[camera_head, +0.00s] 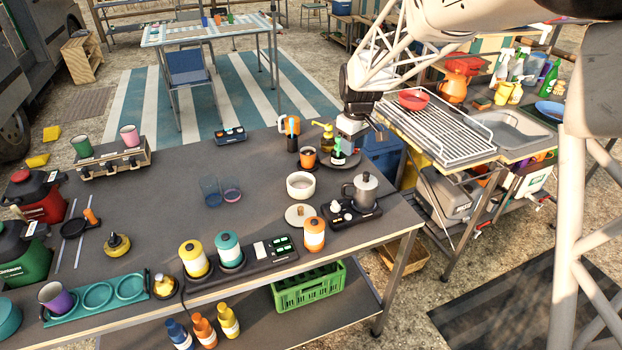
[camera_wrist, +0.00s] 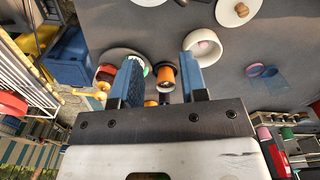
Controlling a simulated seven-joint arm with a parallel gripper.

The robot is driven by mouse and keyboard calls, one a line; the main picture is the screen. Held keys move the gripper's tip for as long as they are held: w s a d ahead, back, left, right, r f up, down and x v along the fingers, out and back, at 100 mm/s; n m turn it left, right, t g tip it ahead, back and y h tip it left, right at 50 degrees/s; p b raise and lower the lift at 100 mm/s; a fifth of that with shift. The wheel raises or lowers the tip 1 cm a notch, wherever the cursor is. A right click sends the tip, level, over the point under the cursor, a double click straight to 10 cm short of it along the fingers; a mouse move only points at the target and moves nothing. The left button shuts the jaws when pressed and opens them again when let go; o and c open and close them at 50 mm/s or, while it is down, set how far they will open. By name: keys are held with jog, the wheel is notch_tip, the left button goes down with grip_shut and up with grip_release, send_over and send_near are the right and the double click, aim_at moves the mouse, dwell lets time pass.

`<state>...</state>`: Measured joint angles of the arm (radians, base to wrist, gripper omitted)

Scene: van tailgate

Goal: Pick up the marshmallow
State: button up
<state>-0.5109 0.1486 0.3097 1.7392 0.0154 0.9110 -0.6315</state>
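My gripper (camera_head: 360,140) hangs above the back right corner of the grey table. In the wrist view my gripper (camera_wrist: 160,72) has its two blue fingers wide apart with nothing held between them. A white bowl (camera_wrist: 219,55) lies to the right of the fingers. It also shows in the head view as a white bowl (camera_head: 300,193), in front and left of my gripper. A small pale pinkish lump inside the bowl, probably the marshmallow (camera_wrist: 204,46), shows in the wrist view. I cannot make it out clearly in the head view.
Below the fingers stand an orange cup (camera_wrist: 166,76) and a plate (camera_head: 343,162) with small items. A grey pot (camera_head: 365,190) stands right of the bowl, and a round lid (camera_head: 299,215) lies in front of it.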

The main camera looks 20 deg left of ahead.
aim_at(307, 182)
jog(key=a+f+n, duration=0.1)
jog(key=a+f, duration=0.2)
jog(key=a, duration=0.2)
jog(key=w+a+f+n, duration=0.1)
jog(key=a+f, duration=0.3)
jog(key=a, duration=0.1)
jog(key=w+a+f+n, duration=0.1)
jog(key=a+f, duration=0.2)
jog(key=a, duration=0.1)
jog(key=shift+w+a+f, duration=0.25)
jog(key=shift+a, duration=0.15)
jog(key=shift+f, duration=0.1)
jog(key=shift+f, duration=1.2)
jog(key=shift+f, duration=0.1)
jog(key=shift+f, duration=2.5)
jog(key=shift+c, duration=0.5)
grip_shut()
